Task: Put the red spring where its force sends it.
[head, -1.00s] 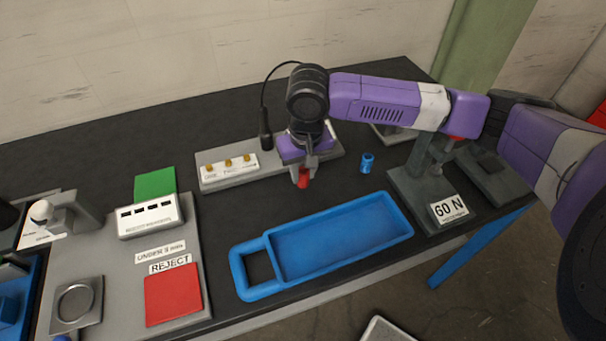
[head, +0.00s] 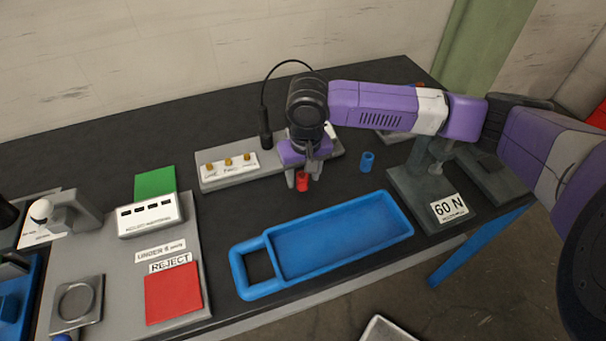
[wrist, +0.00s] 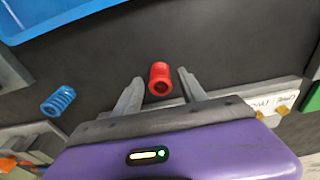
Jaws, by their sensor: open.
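In the wrist view the red spring (wrist: 160,78) sits between the tips of my two fingers, with a gap on both sides. My gripper (head: 303,180) is open around it and points down; the fingers (wrist: 160,85) do not touch it. The press labelled 60 N (head: 450,208) stands on the right. A red pad (head: 173,293) beside a REJECT label and a green pad (head: 155,183) lie on the grey board at left.
The blue tray (head: 405,215) is empty in front. A grey block with several brass knobs (head: 229,163) stands behind. Bare table lies around the red spring.

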